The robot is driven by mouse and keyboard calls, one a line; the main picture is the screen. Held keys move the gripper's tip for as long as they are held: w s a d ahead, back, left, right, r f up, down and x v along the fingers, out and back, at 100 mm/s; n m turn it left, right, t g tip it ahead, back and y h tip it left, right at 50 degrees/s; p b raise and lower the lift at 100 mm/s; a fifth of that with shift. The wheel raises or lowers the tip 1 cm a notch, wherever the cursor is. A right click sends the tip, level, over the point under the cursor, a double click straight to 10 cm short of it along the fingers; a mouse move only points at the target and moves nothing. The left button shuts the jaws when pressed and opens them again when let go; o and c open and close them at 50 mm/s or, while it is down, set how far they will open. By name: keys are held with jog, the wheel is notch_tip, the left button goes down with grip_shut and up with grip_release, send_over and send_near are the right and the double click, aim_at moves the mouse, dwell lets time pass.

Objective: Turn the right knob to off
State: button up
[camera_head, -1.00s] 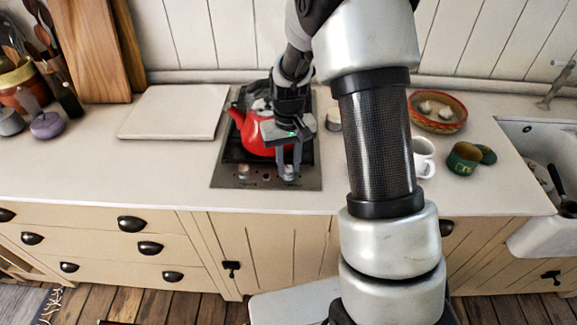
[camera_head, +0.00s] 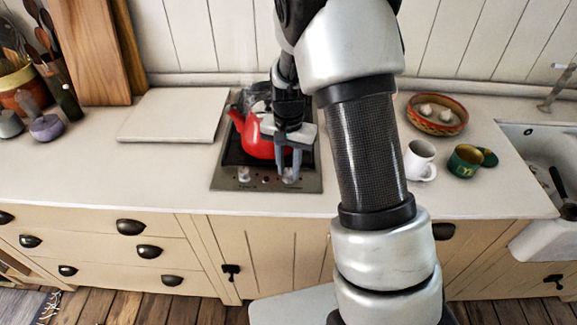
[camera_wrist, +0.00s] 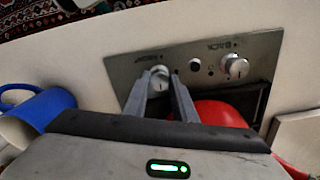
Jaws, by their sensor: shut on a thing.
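A dark cooktop (camera_head: 217,177) is set in the counter, with two pale knobs on its front strip. The right knob (camera_head: 289,178) is between the fingertips of my gripper (camera_head: 288,177), which is shut on it. In the wrist view the same knob (camera_wrist: 159,71) shows between the two fingers of my gripper (camera_wrist: 160,82). The fingers hide its sides, and its setting is not clear. The left knob (camera_head: 244,174) stands free; it shows in the wrist view (camera_wrist: 235,66) with a dark pointer mark. A red kettle (camera_head: 254,140) sits on the cooktop behind the knobs.
A pale board (camera_head: 175,114) lies left of the cooktop. To the right stand a white mug (camera_head: 419,160), a green cup (camera_head: 465,160) and a bowl (camera_head: 437,113). A blue mug (camera_wrist: 45,108) shows in the wrist view. The front counter is clear.

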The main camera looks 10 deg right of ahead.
aim_at(288, 171)
dwell(0.4)
jog(key=o, duration=0.8)
jog(key=shift+c, duration=0.2)
jog(key=shift+r, duration=0.1)
notch_tip(288, 171, up, 17)
jog(key=shift+r+p, duration=0.2)
jog(key=shift+p, duration=0.1)
